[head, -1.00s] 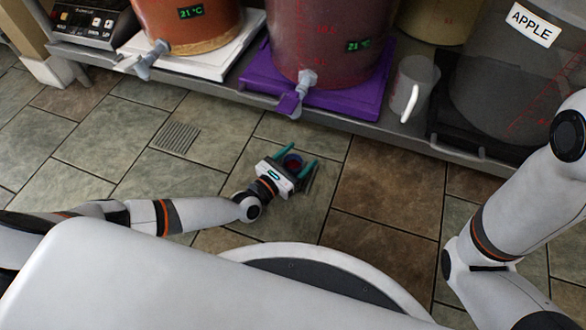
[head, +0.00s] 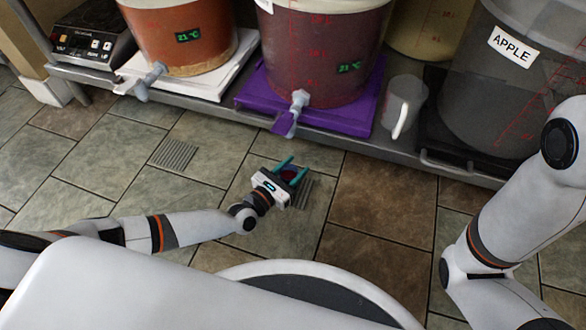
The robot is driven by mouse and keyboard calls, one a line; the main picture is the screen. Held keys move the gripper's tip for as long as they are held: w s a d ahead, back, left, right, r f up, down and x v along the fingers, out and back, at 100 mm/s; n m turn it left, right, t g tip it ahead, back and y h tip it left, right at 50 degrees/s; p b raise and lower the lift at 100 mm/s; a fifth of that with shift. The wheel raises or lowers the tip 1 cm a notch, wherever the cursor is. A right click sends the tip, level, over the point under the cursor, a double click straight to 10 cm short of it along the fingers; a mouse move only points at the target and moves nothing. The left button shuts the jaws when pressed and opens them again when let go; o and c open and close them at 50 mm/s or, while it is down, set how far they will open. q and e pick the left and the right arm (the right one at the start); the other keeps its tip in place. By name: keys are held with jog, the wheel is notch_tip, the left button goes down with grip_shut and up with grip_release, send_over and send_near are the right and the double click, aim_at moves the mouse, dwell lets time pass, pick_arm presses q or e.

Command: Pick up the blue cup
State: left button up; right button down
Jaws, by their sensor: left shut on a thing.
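The blue cup (head: 289,174) is small and dark, with a reddish inside. It sits between the two teal fingers of my left gripper (head: 297,166), which is shut on it. The gripper holds the cup in front of the shelf, over the tiled floor as seen from above. The gripper body and fingers hide part of the cup. My right arm shows at the right edge, but its gripper is out of view.
A metal shelf (head: 215,112) runs across the back. It carries an orange bucket (head: 180,45), a dark red bucket (head: 318,60) on a purple mat (head: 355,118), a clear mug (head: 402,100) and a bucket labelled APPLE (head: 500,90). The floor (head: 375,200) in front is clear.

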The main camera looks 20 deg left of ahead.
pick_arm(q)
jog(key=p+v, duration=0.2)
jog(key=v, duration=0.3)
jog(key=p+v, duration=0.2)
jog(key=v, duration=0.4)
jog(key=r+p+v, duration=0.1)
jog(key=p+v, duration=0.1)
jog(key=v, duration=0.3)
jog(key=shift+s+a, duration=0.2)
jog(key=shift+s, duration=0.05)
jog(key=shift+s+a+f, duration=0.15)
jog(key=shift+s+a, duration=0.1)
jog(key=shift+s, duration=0.4)
